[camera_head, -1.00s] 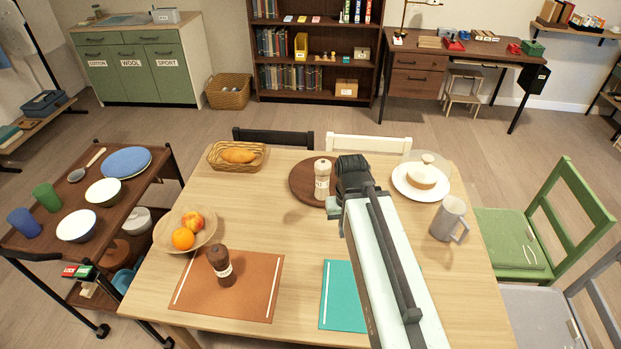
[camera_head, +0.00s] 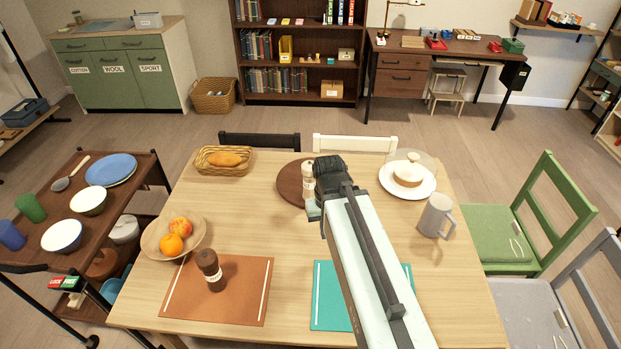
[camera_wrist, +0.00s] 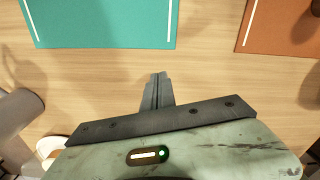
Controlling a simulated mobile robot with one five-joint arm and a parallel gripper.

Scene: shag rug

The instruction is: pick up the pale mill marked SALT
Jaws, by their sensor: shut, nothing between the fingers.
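The pale mill (camera_head: 307,178) stands upright on the round dark wooden board (camera_head: 287,183) at the far middle of the table in the head view. My gripper's end (camera_head: 314,209) is in front of it and covers its lower and right parts. I cannot tell whether they touch. In the wrist view my gripper (camera_wrist: 156,80) is shut and empty, with the fingers together above bare table. The mill cannot be made out there. A dark brown mill (camera_head: 210,270) with a pale label stands on the brown placemat (camera_head: 245,305).
A teal mat (camera_head: 330,300) lies under my arm. To the right are a plate (camera_head: 429,186) with a cake and clear cover, and a grey mug (camera_head: 435,215). A fruit bowl (camera_head: 150,245) and a bread basket (camera_head: 207,168) stand left. The table's middle left is clear.

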